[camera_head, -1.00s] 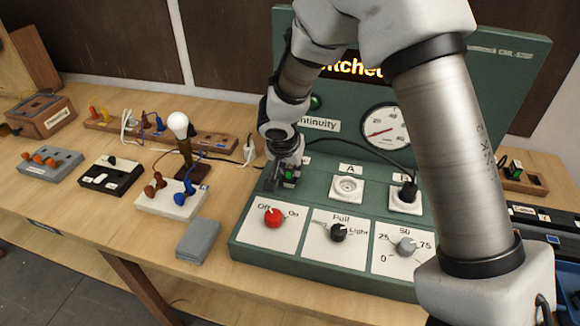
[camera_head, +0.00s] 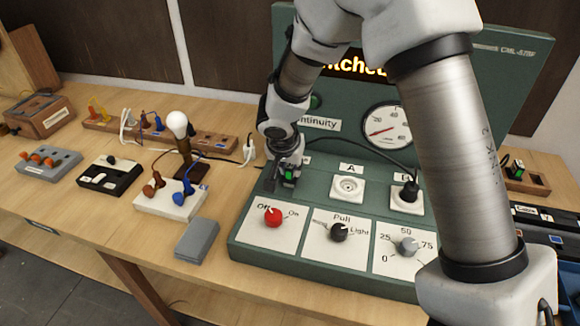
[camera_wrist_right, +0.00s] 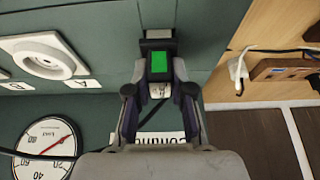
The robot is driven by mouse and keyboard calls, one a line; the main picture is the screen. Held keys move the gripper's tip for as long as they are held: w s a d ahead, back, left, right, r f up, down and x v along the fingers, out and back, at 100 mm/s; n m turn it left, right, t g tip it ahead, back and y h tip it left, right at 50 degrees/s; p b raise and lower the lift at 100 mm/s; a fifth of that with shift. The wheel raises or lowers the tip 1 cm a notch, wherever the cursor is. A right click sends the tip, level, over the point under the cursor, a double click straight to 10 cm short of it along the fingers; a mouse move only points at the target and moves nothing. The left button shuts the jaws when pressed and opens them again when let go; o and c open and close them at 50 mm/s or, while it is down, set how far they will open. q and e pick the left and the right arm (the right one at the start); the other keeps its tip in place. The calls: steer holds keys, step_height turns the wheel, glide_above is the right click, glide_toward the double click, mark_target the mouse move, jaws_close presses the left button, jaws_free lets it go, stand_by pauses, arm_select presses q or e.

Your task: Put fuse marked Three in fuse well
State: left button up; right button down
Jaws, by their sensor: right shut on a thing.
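My right gripper (camera_head: 285,182) is at the left end of the green console (camera_head: 320,190), low over its surface and left of socket A. In the right wrist view its two fingers (camera_wrist_right: 159,78) are shut on a dark fuse with a bright green face (camera_wrist_right: 159,62). The green also shows in the head view (camera_head: 289,174). No mark Three can be read on it. The fuse well is hidden or cannot be made out under the gripper, so I cannot tell whether the fuse is seated. My left gripper is out of view.
Socket A (camera_head: 348,188) is empty; a black plug (camera_head: 409,192) with a cable sits in the socket to its right. The red knob (camera_head: 273,217) is close in front of my gripper. A wooden tray (camera_head: 538,184) stands at the right. A grey box (camera_head: 197,240) lies left of the console.

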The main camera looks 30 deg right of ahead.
steer(key=shift+f+b, duration=0.55)
steer(key=shift+b, duration=0.25)
stand_by(0.8)
steer(key=c, duration=0.9)
jaws_free()
steer(key=shift+c, duration=0.2)
steer(key=shift+r, duration=0.1)
